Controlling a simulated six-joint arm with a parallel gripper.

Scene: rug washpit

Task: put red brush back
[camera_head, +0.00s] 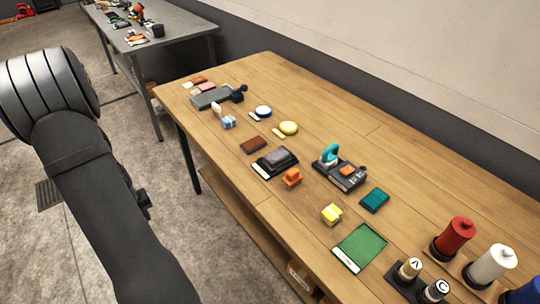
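I cannot pick out a red brush for certain. A small orange block-like thing (292,178) stands on the wooden table in front of a dark pad with a pale front strip. A flat red-brown block (254,145) lies a little farther back and left. A similar yellow block-like thing (332,214) and a blue one (228,122) stand on the same table. Small reddish pieces (198,80) lie at the table's far left end. My arm fills the left side over the floor, apart from these things. My gripper is out of the picture.
The wooden table (340,110) also holds a green pad (362,246), a teal-handled thing (330,153) and a grey device. Red (455,236) and white (492,264) spools stand at front right. A cluttered grey table (185,25) stands behind. The wooden table's wall side is mostly clear.

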